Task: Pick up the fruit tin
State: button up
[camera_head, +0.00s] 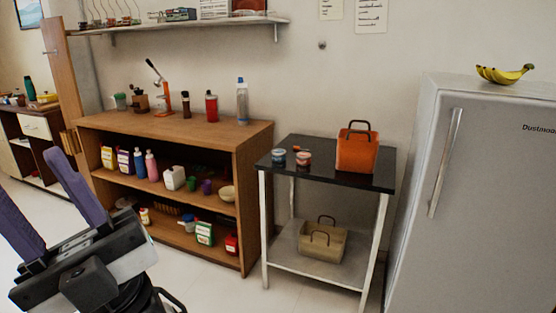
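The left one is a blue and white tin (278,156). The right one is a reddish tin with a pale band (303,158). Their labels are too small to read, so I cannot tell which is the fruit tin. My gripper (52,194) is at the lower left, far from the table. Its two purple fingers are spread apart with nothing between them.
An orange bag (357,152) stands right of the tins, and a small red item (296,148) lies behind them. A beige basket (322,242) sits on the lower shelf. A wooden shelf unit (205,134) and a fridge (480,200) flank the table. Some floor shows in front.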

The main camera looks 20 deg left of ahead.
aim_at(303, 158)
jog(key=j, duration=1.05)
jog(key=i+j, duration=0.1)
jog(key=j, duration=0.9)
jog(key=i+l, duration=0.15)
jog(key=i, duration=1)
jog(key=i+l, duration=0.1)
jog(key=i, duration=1.1)
